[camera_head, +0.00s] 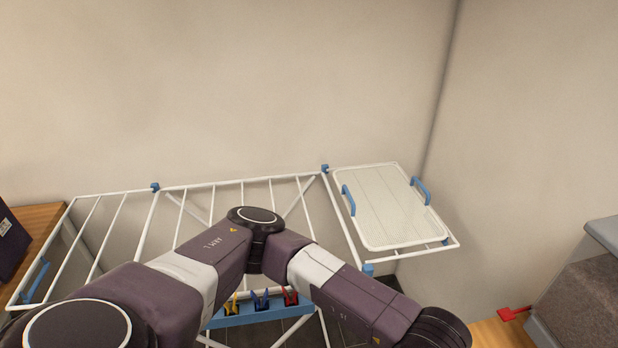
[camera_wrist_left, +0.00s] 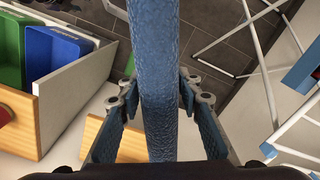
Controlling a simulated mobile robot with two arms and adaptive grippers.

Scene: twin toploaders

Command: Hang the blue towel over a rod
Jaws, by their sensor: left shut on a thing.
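In the left wrist view a textured blue towel (camera_wrist_left: 158,45) runs as a narrow strip from the top edge down between my fingers. My left gripper (camera_wrist_left: 159,95) is shut on it, one finger on each side. In the head view the towel and the left gripper are hidden or out of frame; only my left arm shows, crossing in front of the rack. The white drying rack (camera_head: 178,215) has several parallel rods and blue joints, and stands along the wall. Its white legs (camera_wrist_left: 225,38) show in the wrist view, apart from the towel. My right gripper is not in view.
A ribbed white board (camera_head: 385,207) with blue handles lies on the rack's right wing. A blue strip (camera_head: 240,316) with coloured clips hangs at its front. A wooden drawer (camera_wrist_left: 62,118) holds a blue bin (camera_wrist_left: 55,52) and a green bin (camera_wrist_left: 10,48). A grey appliance (camera_head: 585,300) stands right.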

